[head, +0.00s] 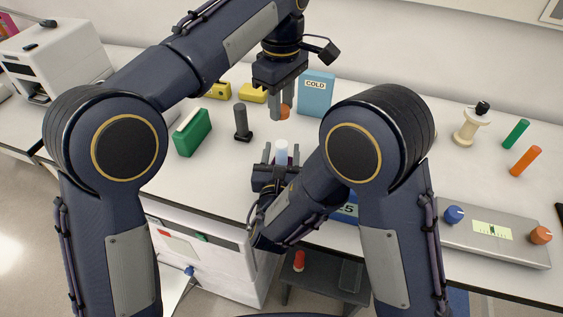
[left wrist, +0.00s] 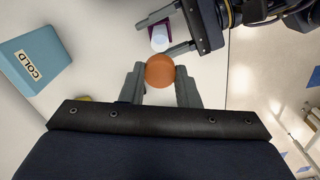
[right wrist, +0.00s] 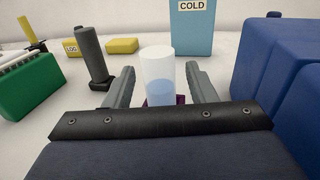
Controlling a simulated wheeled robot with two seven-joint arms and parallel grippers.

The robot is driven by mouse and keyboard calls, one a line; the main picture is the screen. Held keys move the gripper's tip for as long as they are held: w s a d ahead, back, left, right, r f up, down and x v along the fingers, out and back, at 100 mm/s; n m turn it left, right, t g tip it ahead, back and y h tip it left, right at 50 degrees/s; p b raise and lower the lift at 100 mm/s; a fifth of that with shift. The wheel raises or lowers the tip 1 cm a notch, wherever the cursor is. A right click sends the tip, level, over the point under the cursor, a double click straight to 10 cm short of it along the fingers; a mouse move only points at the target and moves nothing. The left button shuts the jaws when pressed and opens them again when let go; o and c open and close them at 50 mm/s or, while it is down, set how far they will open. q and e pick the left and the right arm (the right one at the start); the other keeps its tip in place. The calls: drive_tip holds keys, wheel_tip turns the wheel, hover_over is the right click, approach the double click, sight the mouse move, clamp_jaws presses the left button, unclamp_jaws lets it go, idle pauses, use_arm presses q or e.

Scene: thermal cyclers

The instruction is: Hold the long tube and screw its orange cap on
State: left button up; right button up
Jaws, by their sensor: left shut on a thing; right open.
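The long tube (right wrist: 158,72) is pale and clear with light blue liquid and an open top. It stands upright in a small purple holder (right wrist: 180,100), mostly hidden. My right gripper (right wrist: 162,88) is open, with one finger on each side of the tube and visible gaps between. The tube also shows in the head view (head: 281,150). My left gripper (head: 280,106) points down, higher and farther back than the tube. It is shut on the orange cap (left wrist: 160,71), which also shows in the head view (head: 285,112). The cap is apart from the tube.
A blue COLD box (head: 316,95) stands behind. A dark grey post (head: 241,122) and a green block (head: 192,132) are to the left, with yellow blocks (head: 252,93) farther back. A grey device with knobs (head: 493,230) lies at the right. The bench's front edge is close.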

clamp_jaws()
use_arm(q)
hover_over(282, 144)
drive_tip(key=shift+f, duration=2.5)
drive_tip(key=shift+f, duration=0.1)
drive_tip(key=shift+f, duration=0.8)
drive_tip(key=shift+f, duration=0.55)
